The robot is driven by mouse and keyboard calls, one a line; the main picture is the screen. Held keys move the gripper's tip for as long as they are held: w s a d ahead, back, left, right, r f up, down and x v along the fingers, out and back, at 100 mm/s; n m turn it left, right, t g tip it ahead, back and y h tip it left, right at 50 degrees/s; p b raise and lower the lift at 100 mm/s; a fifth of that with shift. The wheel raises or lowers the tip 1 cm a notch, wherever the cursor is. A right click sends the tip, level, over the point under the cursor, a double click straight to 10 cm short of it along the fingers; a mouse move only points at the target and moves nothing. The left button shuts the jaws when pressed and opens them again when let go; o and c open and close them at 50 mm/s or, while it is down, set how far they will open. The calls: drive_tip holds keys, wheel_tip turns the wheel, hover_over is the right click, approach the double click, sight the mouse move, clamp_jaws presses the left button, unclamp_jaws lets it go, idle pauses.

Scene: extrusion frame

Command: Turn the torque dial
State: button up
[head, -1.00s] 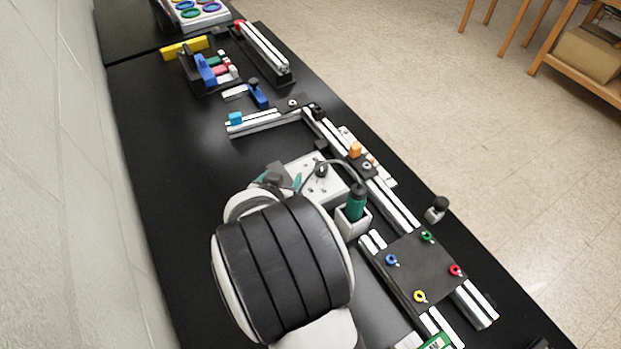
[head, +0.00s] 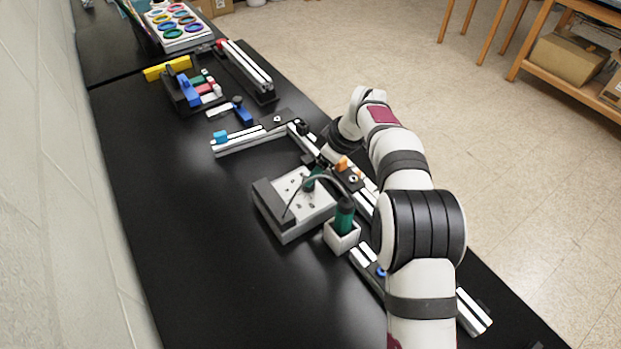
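A grey control box (head: 277,227) with a dark side panel stands on the black table, with several small dark fittings on its pale top. The torque dial is not clearly seen; the gripper and wrist cover that area.
An aluminium extrusion frame (head: 240,143) with an orange part (head: 342,163) and a blue part (head: 220,137) lies behind and right of the box. A clamp fixture (head: 188,93) and ring tray (head: 176,28) are farther back. The table left of the box is clear.

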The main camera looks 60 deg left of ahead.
drive_tip(key=x, duration=0.5)
drive_tip(key=shift+s+a+f, duration=0.1)
drive_tip(key=shift+a+f, duration=0.1)
drive_tip(key=shift+f, duration=0.15)
clamp_jaws()
